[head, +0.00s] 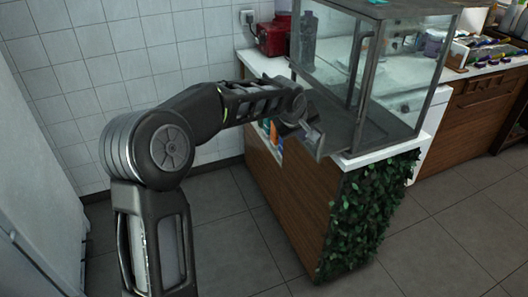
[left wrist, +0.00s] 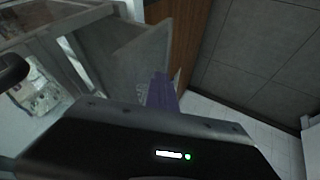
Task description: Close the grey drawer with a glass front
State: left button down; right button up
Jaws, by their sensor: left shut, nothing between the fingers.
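The grey drawer (head: 340,128) sits low in the glass-walled display case (head: 392,75) on the counter. Its near end seems to stick out at the case's left side, but my gripper and arm cover part of it, so how far it is out is hard to tell. My left gripper (head: 314,136) is shut and empty, right at this end of the drawer. In the left wrist view, a grey panel of the drawer (left wrist: 135,58) is just beyond the shut fingers (left wrist: 160,92). I cannot tell whether they touch it. My right gripper is not in view.
The case stands on a white-topped wooden counter (head: 287,195) with a leafy front panel (head: 365,215). A red appliance (head: 272,38) and a grey bottle (head: 308,38) are behind. Tiled floor (head: 440,235) is free in front; a tiled wall is at the left.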

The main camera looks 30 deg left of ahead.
pick_arm(q)
jog(key=w+d, duration=0.1)
jog(key=w, duration=0.1)
jog(key=w+d, duration=0.2)
jog(key=w+d+p, duration=0.1)
jog(key=w, duration=0.1)
jog(key=shift+d, duration=0.15)
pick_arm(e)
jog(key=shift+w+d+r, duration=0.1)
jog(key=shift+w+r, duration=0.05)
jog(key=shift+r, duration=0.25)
